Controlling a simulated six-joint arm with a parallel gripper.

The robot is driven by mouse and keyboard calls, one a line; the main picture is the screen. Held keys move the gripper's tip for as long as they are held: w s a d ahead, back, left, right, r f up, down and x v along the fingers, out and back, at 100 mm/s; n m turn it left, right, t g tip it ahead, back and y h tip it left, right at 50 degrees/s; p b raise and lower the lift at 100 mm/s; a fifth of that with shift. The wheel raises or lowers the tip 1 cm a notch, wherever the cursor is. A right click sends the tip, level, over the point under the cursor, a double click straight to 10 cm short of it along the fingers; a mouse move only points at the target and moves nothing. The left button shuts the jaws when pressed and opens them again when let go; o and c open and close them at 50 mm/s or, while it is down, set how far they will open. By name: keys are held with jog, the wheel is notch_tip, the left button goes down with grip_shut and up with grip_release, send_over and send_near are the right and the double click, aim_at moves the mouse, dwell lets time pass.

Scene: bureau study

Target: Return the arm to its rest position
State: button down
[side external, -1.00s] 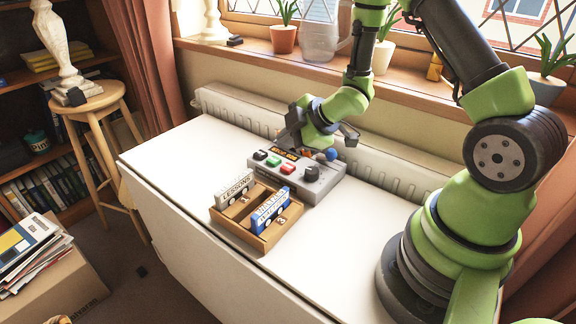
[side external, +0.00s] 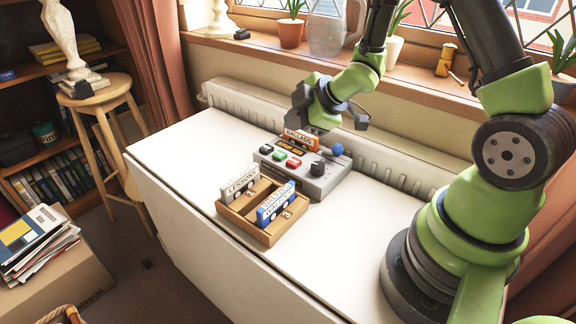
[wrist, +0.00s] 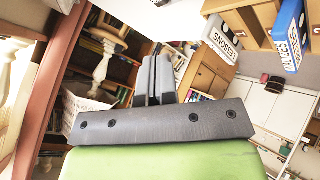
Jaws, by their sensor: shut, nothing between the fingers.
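My gripper (side external: 301,98) is shut and empty, in the air just above the back of the grey cassette player (side external: 318,181); its closed fingers (wrist: 154,72) show in the wrist view. An orange cassette (side external: 301,140) stands at the back of the player, below the gripper and apart from it. The player has black, green and red buttons, a dark knob and a lit display. The wooden cassette tray (side external: 240,229) stands in front of the player. It holds a white cassette (side external: 241,186) and a blue cassette (side external: 276,206), both upright.
The white table (side external: 170,150) is clear on the left. A radiator (side external: 240,107) and a windowsill (side external: 270,60) with several pots and a glass jug stand behind. A wooden stool (side external: 101,92) with a pale statuette is at the left.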

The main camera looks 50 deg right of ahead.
notch_tip(320, 180, up, 8)
jog(key=s+r+m+h, duration=0.1)
jog(key=s+m+h, duration=0.1)
jog(key=m, duration=0.3)
jog(key=s+a+r+m+y, duration=0.1)
jog(key=s+a+r+m, duration=0.3)
jog(key=s, duration=0.4)
jog(key=s+a+r+m+g+y, duration=0.1)
jog(key=s+a+r+m, duration=0.4)
jog(key=s, duration=0.4)
jog(key=shift+s+r+m+g+y, duration=0.15)
jog(key=shift+m+g+y, duration=0.15)
jog(key=shift+m, duration=0.1)
